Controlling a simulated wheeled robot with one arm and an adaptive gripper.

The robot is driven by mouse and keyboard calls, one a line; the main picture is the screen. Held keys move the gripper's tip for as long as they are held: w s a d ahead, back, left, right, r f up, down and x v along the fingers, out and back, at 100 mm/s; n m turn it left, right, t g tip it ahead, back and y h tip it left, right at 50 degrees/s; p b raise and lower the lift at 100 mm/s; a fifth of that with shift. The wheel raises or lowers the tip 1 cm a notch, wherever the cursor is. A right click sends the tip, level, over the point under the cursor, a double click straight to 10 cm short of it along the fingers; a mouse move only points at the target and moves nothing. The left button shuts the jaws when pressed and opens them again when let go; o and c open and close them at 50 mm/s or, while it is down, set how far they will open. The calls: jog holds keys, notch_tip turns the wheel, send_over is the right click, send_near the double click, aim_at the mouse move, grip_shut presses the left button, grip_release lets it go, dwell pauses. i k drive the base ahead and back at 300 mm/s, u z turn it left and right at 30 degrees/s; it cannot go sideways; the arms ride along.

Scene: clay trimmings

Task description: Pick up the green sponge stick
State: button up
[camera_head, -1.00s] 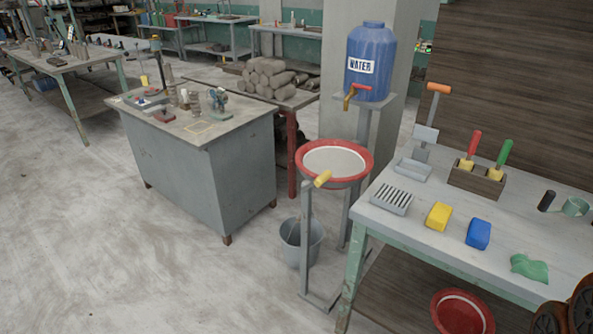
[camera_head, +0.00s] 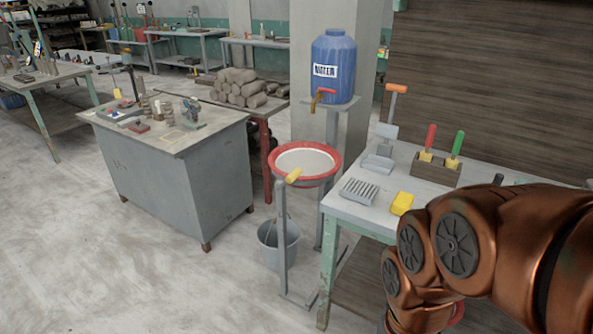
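The green sponge stick (camera_head: 456,149) stands upright in a brown wooden holder (camera_head: 436,168) on the grey work table at the right. My copper-coloured arm fills the lower right, in front of the table. My gripper does not show.
On the table are a grey ribbed rack (camera_head: 359,191), a yellow block (camera_head: 402,203) and an orange-handled tool (camera_head: 390,119). A red-rimmed basin (camera_head: 334,171) and a blue water tank (camera_head: 333,66) stand left of it. A bucket (camera_head: 281,246) is on the floor.

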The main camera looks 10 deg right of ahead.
aim_at(452, 162)
jog(key=u, duration=3.05)
jog(key=k, duration=1.65)
jog(key=z, duration=1.4)
